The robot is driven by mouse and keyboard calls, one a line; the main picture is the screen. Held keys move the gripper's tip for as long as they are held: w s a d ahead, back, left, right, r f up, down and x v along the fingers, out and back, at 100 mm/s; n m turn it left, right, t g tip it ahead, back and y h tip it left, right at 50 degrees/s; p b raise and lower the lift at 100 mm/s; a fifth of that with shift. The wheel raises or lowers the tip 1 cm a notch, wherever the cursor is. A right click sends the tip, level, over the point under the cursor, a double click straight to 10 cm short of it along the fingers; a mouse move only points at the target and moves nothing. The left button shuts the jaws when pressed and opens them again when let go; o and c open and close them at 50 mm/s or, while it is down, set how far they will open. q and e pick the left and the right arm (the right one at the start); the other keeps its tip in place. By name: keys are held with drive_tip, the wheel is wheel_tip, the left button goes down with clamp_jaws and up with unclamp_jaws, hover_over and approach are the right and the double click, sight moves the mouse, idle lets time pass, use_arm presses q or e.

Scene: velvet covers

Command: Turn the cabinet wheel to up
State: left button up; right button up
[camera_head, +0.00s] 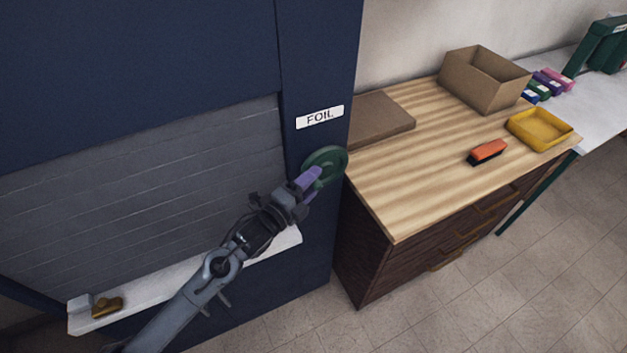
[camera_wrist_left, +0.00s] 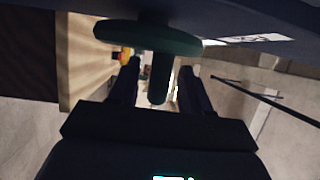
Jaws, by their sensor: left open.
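The green cabinet wheel (camera_head: 329,163) is on the dark blue cabinet's front (camera_head: 318,70), right of the grey slatted shutter (camera_head: 140,165) and below the FOIL label (camera_head: 320,117). My left gripper (camera_head: 311,178) is at the wheel, its purple fingers covering part of it. In the left wrist view, the wheel (camera_wrist_left: 150,36) crosses the top as a dark green disc. Its handle peg (camera_wrist_left: 160,80) sticks out between the fingers of my open left gripper (camera_wrist_left: 159,85), with visible gaps on both sides. My right gripper is not in view.
A white ledge (camera_head: 195,274) runs below the shutter, with a brass-coloured piece (camera_head: 108,306) at its left end. Right of the cabinet, a wooden drawer unit (camera_head: 400,185) holds a cardboard box (camera_head: 480,78), a yellow tray (camera_head: 541,130) and an orange brush (camera_head: 487,152). The floor in front is clear.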

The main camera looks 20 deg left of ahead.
use_arm(q)
drive_tip(key=shift+w+d, duration=0.1)
drive_tip(key=shift+w, duration=0.2)
clamp_jaws()
